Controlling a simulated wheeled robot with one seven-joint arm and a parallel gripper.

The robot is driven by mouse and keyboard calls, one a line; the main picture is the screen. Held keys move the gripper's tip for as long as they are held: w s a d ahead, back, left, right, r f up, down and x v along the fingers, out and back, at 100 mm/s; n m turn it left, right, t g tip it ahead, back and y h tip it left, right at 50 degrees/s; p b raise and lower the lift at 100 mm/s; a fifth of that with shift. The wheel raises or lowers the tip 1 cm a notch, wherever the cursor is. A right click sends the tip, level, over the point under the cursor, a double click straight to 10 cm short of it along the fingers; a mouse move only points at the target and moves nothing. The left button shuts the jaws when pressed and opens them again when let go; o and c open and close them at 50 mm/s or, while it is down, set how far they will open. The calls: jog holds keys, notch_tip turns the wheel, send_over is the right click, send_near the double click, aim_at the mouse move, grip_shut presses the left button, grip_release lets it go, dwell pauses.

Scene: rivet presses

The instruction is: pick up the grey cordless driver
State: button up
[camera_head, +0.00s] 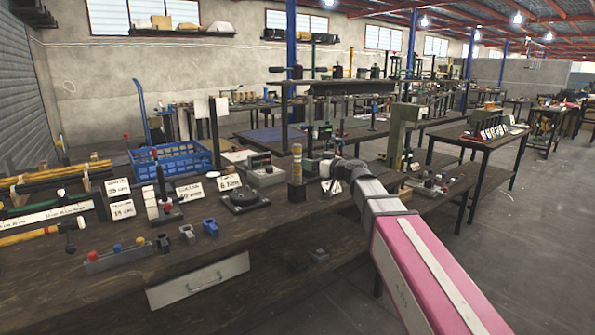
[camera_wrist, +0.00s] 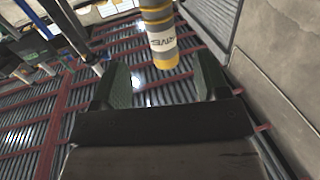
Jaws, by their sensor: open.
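A grey cylinder with yellow bands, which I take for the grey cordless driver, stands upright on the bench (camera_head: 60,285) at the middle of the head view (camera_head: 297,166). In the wrist view the cylinder (camera_wrist: 159,32) comes in from the top edge, with a white label reading "DRIVE". My gripper (camera_wrist: 160,82) is open and empty. The cylinder lies in line with the gap between its two dark green fingers, with its end around fingertip level. I see no contact. The cylinder's other end is out of the wrist view.
A control box (camera_head: 264,172) and a round black plate device (camera_head: 245,199) stand left of the cylinder. A blue crate (camera_head: 170,160), label cards and small clamps are further left. A green press (camera_head: 398,135) stands to the right. Open floor (camera_head: 530,235) lies right of the bench.

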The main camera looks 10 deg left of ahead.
aim_at(297, 172)
jog(key=x, duration=0.9)
jog(key=shift+a, duration=0.3)
jog(key=c, duration=1.2)
